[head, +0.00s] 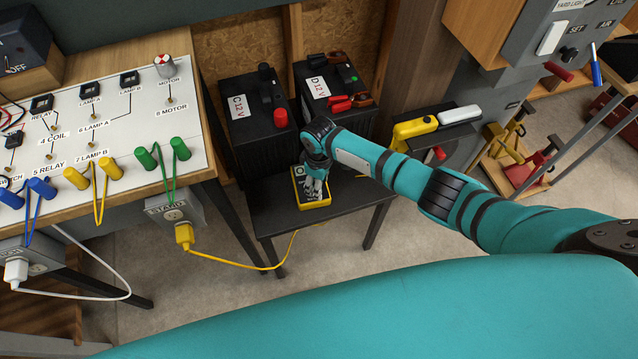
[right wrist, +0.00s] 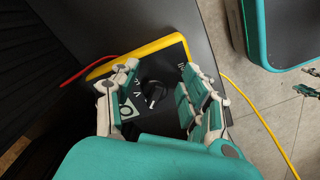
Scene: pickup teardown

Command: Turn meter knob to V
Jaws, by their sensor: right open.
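The meter (head: 299,196) is a black box with a yellow rim, lying on the small black table. Its upper end and yellow edge (right wrist: 170,49) show in the right wrist view. The dark round knob (right wrist: 155,93) on its face carries a pale mark; the mark's exact setting is too small to read surely. White letters stand around the knob. My right gripper (right wrist: 160,102) is open over the meter, one finger on each side of the knob, with gaps to it. In the head view the right gripper (head: 315,187) hides part of the meter.
Two black batteries (head: 245,130) stand behind the meter on the small table (head: 330,222). A wired panel (head: 120,140) with coloured plugs is at left. A yellow cord (head: 240,264) hangs near the table. A yellow tool (head: 415,130) lies at right.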

